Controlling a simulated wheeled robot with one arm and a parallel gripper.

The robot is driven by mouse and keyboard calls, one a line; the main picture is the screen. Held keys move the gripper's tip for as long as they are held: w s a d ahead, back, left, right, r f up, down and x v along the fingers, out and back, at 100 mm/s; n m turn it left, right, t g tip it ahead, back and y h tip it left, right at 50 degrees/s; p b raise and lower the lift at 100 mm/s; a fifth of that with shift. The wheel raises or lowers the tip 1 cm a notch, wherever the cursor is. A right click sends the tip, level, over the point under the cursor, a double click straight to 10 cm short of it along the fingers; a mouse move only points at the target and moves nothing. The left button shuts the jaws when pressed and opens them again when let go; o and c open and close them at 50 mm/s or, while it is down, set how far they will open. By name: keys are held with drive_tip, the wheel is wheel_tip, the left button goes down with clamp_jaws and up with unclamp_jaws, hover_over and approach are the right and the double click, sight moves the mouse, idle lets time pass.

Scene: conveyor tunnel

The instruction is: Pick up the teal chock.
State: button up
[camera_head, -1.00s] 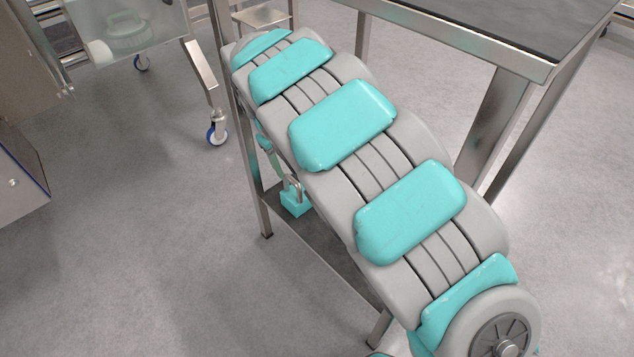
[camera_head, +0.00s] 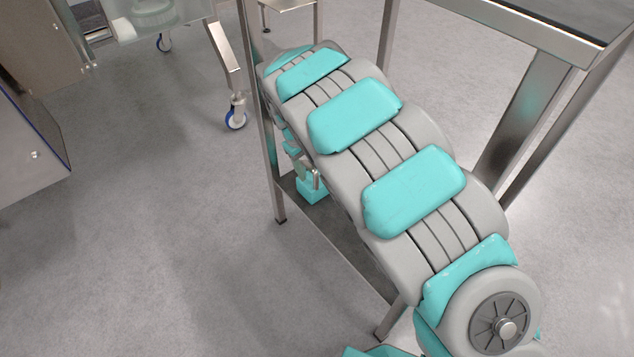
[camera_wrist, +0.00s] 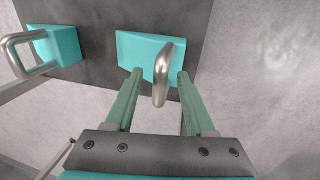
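In the wrist view, a teal chock (camera_wrist: 144,54) with a bent metal handle lies on a dark shelf. A second teal chock (camera_wrist: 62,46) with a similar handle is to its left. My gripper (camera_wrist: 160,73) is open, with its two pale green fingers pointing at the middle chock. The handle of that chock shows between the fingers; I see no grip on it, and the depth is hard to judge. In the head view, one teal chock (camera_head: 312,190) shows on the low shelf beside my arm, which hides part of the shelf.
The low shelf (camera_head: 345,250) sits between metal legs. A dark-topped metal table (camera_head: 530,25) stands at the upper right, close to my arm. A wheeled cart (camera_head: 228,70) stands at the upper left. Grey floor (camera_head: 150,250) is clear at the left.

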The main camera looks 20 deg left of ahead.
clamp_jaws()
idle(1.3)
